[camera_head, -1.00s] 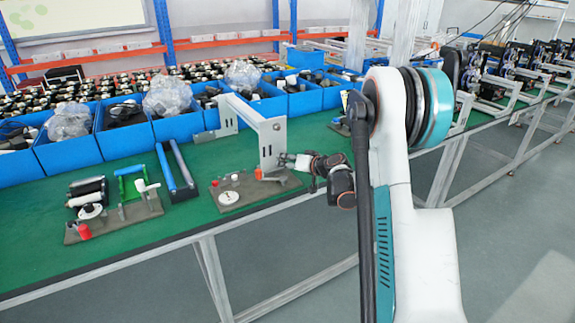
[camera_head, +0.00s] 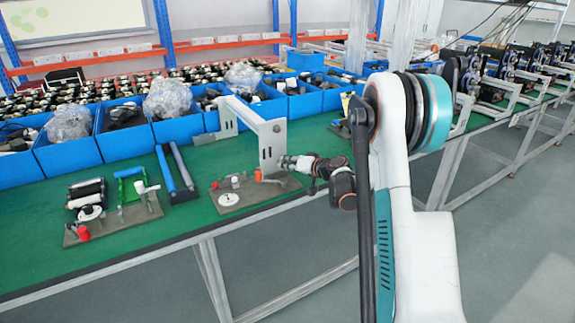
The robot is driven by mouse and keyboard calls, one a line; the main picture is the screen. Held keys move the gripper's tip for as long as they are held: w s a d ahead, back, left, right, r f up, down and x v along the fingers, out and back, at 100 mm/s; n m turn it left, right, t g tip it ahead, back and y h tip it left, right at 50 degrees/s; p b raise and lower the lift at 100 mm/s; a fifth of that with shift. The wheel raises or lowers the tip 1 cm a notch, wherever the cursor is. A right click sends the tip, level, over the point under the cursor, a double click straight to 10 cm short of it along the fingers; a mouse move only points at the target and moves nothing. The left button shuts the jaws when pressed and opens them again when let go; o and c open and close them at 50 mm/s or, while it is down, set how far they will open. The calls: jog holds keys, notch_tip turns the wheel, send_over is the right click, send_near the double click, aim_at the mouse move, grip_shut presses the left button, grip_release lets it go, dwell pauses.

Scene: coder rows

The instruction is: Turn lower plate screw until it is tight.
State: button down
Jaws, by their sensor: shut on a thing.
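A grey metal frame with an upright plate (camera_head: 271,142) stands on the green workbench in the middle of the view. My gripper (camera_head: 284,161) is at the right side of this plate, low down, with its tip close against it. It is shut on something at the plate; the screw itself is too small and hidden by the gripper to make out. My arm reaches in from the right.
A base board (camera_head: 228,199) with a white disc and a red-topped part lies below the plate. A second board (camera_head: 113,219) lies to the left. Blue bins (camera_head: 126,139) line the back of the green bench (camera_head: 150,252). The bench's front edge runs below my gripper.

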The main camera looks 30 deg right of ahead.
jog(key=c, duration=1.5)
grip_release()
jog(key=v, duration=1.2)
